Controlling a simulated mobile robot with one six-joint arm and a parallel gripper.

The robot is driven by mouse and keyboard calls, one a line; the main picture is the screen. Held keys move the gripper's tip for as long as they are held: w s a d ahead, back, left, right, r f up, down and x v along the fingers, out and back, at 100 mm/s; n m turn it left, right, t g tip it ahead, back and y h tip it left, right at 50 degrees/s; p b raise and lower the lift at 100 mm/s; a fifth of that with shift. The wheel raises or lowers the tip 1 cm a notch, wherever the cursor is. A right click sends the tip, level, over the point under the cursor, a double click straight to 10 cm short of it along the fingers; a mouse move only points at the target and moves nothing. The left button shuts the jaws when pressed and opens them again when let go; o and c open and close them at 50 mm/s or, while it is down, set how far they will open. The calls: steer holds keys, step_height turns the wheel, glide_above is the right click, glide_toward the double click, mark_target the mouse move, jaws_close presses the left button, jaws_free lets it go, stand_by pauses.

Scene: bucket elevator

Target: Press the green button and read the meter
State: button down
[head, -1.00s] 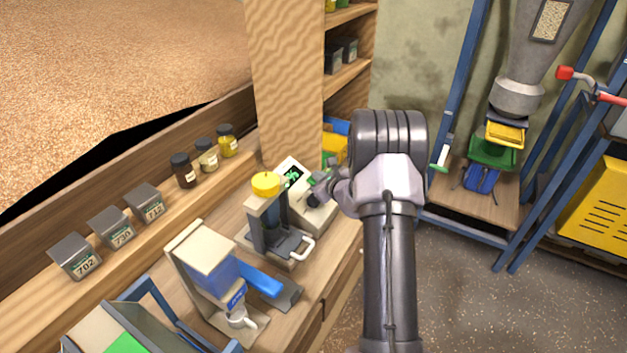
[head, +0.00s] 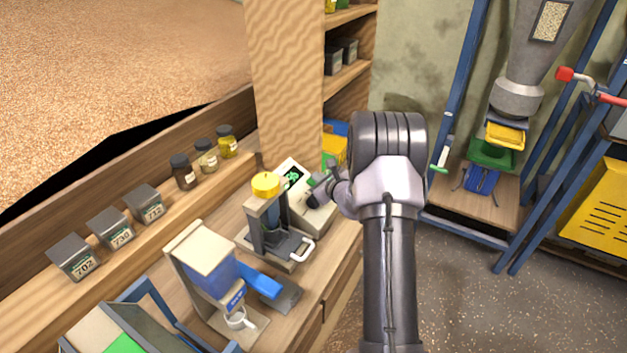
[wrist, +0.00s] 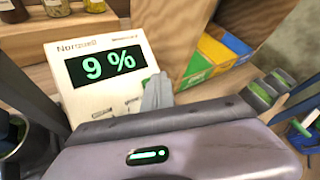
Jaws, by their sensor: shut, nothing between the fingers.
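The meter (head: 296,169) is a pale box with a dark display, standing on the bench behind the yellow-topped device. In the wrist view the meter (wrist: 66,105) fills the upper left, and its display (wrist: 105,66) reads "9 %" in green digits. My gripper (head: 318,192) is at the meter's right side in the head view. In the wrist view my gripper's grey fingertips (wrist: 157,92) are shut and empty at the meter's lower right face. The green button is mostly or wholly hidden by the fingertips; I cannot tell whether they touch it.
The yellow-topped device (head: 266,184) stands just in front of the meter. A blue and white machine (head: 205,258) is nearer. Jars (head: 184,171) and numbered tins (head: 147,201) line the ledge at left. Yellow and blue boxes (wrist: 212,52) stand behind the meter.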

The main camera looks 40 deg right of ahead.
steer(key=shift+s+d+r, duration=0.1)
steer(key=shift+s+r, duration=0.2)
steer(key=shift+r, duration=0.35)
steer(key=r+p, duration=0.1)
steer(key=s+r+p, duration=0.1)
steer(key=r, duration=0.1)
steer(key=s+d+r+p, duration=0.1)
steer(key=shift+r, duration=0.3)
stand_by(0.4)
steer(key=shift+a, duration=0.1)
